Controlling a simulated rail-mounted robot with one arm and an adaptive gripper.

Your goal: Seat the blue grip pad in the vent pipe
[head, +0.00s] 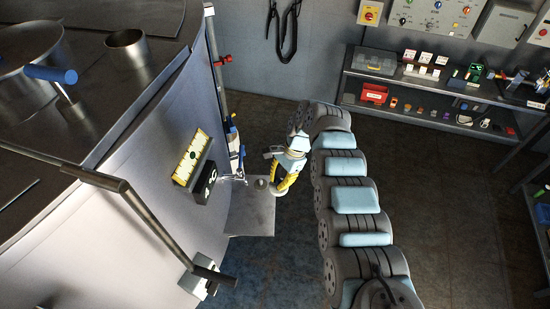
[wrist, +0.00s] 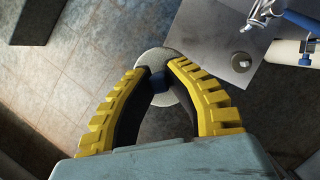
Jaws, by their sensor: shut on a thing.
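My gripper (head: 277,186) has yellow fingers and hangs beside the tank, right above a small metal shelf. The short, open vent pipe (head: 126,50) stands upright on the tank top at the upper left of the head view, well apart from my gripper. Its inside is partly visible.
The metal shelf (head: 250,215) holds a small round piece, with blue and white fittings nearby. A dark railing (head: 140,205) crosses the tank front. A blue-handled lever (head: 50,74) is on the tank top. Open floor lies right, before a stocked bench (head: 430,92).

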